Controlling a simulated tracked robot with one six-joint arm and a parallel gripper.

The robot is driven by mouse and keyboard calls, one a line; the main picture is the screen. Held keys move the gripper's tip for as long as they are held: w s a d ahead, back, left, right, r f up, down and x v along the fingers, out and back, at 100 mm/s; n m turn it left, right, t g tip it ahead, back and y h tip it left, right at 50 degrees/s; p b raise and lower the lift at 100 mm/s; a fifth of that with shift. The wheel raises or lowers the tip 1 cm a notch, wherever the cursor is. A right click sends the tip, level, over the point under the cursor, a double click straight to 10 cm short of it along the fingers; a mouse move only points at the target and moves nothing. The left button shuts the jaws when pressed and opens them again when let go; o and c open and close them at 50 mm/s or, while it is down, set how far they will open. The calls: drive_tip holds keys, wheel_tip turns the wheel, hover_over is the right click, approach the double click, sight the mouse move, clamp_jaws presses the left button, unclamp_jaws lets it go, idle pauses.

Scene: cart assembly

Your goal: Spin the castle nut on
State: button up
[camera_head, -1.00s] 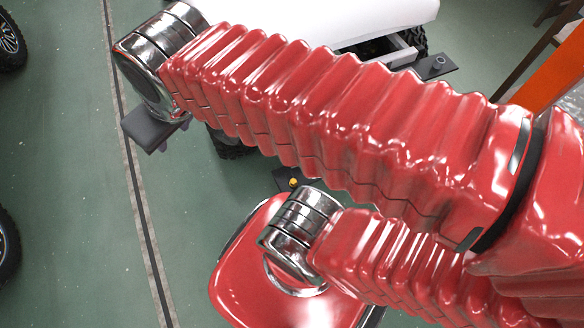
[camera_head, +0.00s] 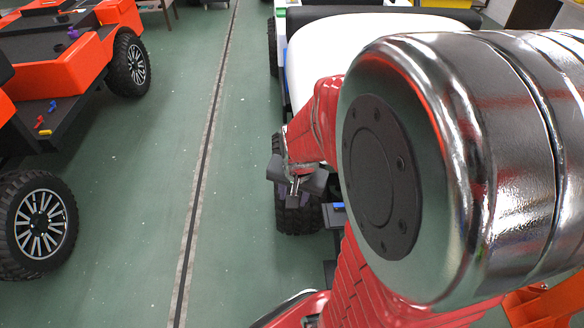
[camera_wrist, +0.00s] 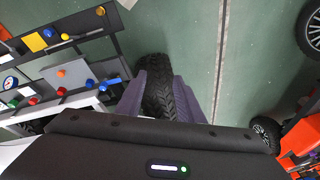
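No castle nut can be made out for certain in either view. My gripper (camera_wrist: 160,78) is open and empty in the wrist view, with its two dark purple fingers apart. A black knobbly tyre (camera_wrist: 158,100) shows in the gap between them, beyond the fingers; I cannot tell how far. In the head view my gripper (camera_head: 295,186) is small and partly hidden by my arm, beside the white cart (camera_head: 370,24). The cart's wheel (camera_head: 299,219) shows just below my gripper. My large chrome joint hides much of the right side.
Dark racks (camera_wrist: 62,70) with several small coloured parts stand at the left in the wrist view. An orange cart (camera_head: 52,72) with large wheels stands at the left in the head view. The green floor (camera_head: 140,215) between the carts is clear, with a dark strip along it.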

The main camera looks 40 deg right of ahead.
drive_tip(key=s+d+f+m+g, duration=0.1)
drive_tip(key=s+d+f+m, duration=0.2)
drive_tip(key=f, duration=0.4)
drive_tip(key=s+d+f+m+g, duration=0.1)
drive_tip(key=s+d+f+m, duration=0.1)
drive_tip(key=d+f+m, duration=0.45)
drive_tip(key=s+f+m, duration=0.2)
drive_tip(key=s+f, duration=0.3)
drive_tip(key=f, duration=0.3)
drive_tip(key=s+d+f+m+g+y, duration=0.1)
drive_tip(key=s+f+m, duration=0.1)
drive_tip(key=s+f, duration=0.3)
wheel_tip(320, 180, down, 3)
drive_tip(key=shift+r, duration=0.1)
drive_tip(key=shift+d, duration=0.1)
